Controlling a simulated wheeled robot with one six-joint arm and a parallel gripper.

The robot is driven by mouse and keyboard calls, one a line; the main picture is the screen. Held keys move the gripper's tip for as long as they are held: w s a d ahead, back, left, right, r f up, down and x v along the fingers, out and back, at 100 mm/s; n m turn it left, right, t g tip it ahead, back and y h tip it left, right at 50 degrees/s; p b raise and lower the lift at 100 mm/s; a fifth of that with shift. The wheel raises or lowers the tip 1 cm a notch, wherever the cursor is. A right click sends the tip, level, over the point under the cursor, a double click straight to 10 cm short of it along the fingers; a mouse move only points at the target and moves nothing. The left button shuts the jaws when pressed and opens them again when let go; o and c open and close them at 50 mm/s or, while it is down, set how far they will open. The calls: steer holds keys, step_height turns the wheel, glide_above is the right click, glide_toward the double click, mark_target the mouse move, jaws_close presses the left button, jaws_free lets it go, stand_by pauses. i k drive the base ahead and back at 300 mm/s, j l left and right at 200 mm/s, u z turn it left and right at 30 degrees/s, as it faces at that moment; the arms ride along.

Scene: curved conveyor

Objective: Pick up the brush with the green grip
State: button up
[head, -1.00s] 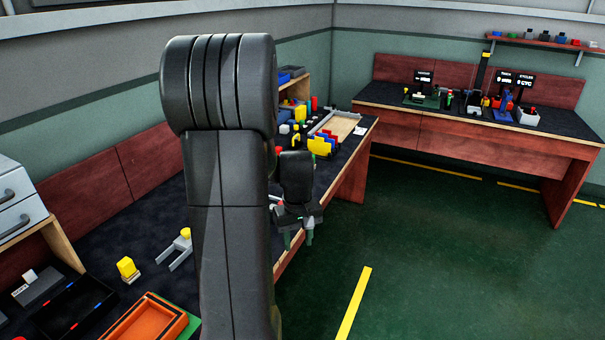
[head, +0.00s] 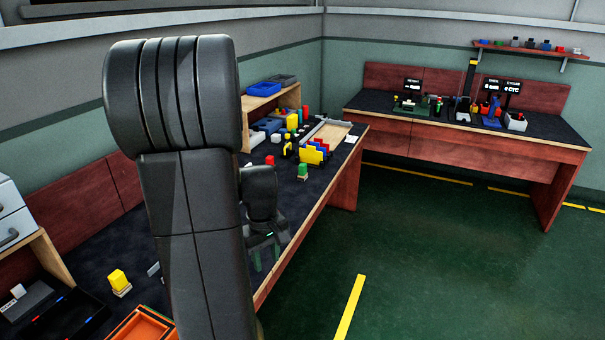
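I cannot make out a brush with a green grip for certain in the head view. A small green piece with a pale yellow base (head: 303,172) stands near the front edge of the left bench, too small to identify. My gripper (head: 266,256) points down by that bench's front edge, nearer to me than the green piece and left of it in the picture. Its two fingers look apart, with nothing seen between them. My arm hides the middle of the bench.
The left bench holds a wooden tray (head: 328,133), a yellow block rack (head: 312,154), a yellow block (head: 118,280) and an orange tray (head: 140,325). A far bench (head: 460,118) carries displays and small devices. The green floor (head: 400,250) between is clear.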

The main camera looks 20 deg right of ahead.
mark_target(302, 176)
steer(key=i+l+u, duration=0.1)
steer(key=i+l, duration=0.15)
steer(key=i+l+u, duration=0.1)
steer(key=l, duration=0.35)
steer(key=i+l+u, duration=0.15)
steer(key=i+l, duration=0.15)
steer(key=i+l+u, duration=0.1)
steer(key=l, duration=0.35)
steer(key=i+l+u, duration=0.1)
steer(key=i+l, duration=0.15)
steer(key=l, duration=0.2)
steer(key=i+l+u, duration=0.1)
steer(key=l, duration=0.3)
steer(key=i+l+u, duration=0.1)
steer(key=l, duration=0.35)
steer(key=i+l+u, duration=0.15)
steer(key=l, duration=0.3)
steer(key=i, duration=0.1)
